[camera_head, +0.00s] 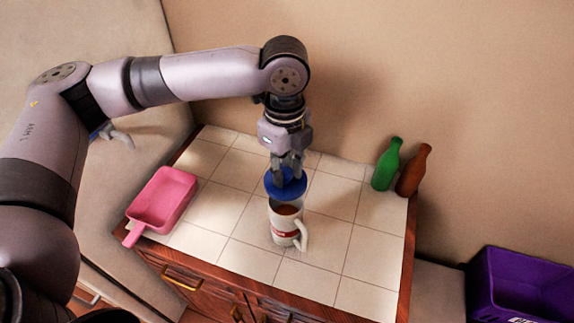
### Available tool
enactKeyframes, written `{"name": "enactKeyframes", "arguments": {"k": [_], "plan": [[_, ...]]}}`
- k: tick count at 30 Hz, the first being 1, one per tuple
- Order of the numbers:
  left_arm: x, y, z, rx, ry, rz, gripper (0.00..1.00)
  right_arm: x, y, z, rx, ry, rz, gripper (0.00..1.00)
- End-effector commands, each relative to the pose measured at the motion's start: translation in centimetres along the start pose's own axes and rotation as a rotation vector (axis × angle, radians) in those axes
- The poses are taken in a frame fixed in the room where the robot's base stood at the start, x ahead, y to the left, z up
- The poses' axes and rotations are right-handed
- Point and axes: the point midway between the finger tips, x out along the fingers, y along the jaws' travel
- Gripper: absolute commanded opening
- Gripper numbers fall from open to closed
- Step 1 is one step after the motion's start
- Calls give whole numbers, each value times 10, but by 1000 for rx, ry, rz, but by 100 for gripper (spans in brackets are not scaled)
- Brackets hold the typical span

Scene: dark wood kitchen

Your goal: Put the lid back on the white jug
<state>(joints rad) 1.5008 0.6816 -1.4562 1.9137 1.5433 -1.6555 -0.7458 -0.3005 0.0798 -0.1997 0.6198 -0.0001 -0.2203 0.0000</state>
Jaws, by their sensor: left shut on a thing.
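The white jug (281,234) stands upright on the tiled cabinet top, with a handle on its right side and a red band. Its open mouth shows a brownish inside. My left gripper (287,176) points down and is shut on the blue lid (273,189). The lid is just above and behind the jug's mouth in the picture. The gap between lid and rim is hard to judge. The fingertips partly hide the lid's top. My right gripper is not in view.
A pink dustpan-like tray (162,201) lies at the top's left edge. A green bottle (386,168) and a brown bottle (412,174) stand at the back right by the wall. A purple crate (520,285) is at the lower right. The tiles right of the jug are clear.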

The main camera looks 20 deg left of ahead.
Motion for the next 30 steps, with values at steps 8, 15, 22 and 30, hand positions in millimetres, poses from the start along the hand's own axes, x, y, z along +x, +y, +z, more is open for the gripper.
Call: {"name": "enactKeyframes", "arguments": {"k": [8, 15, 22, 30], "plan": [[23, 0, 0, -1, -1, -1, 5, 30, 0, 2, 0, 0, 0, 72], [40, 0, 0, -2, -1, -2, 5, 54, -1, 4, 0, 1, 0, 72], [54, 0, 0, -2, 0, 1, 5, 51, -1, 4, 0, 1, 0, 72], [58, 0, 0, -2, 0, 0, 5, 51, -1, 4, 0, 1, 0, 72]]}}
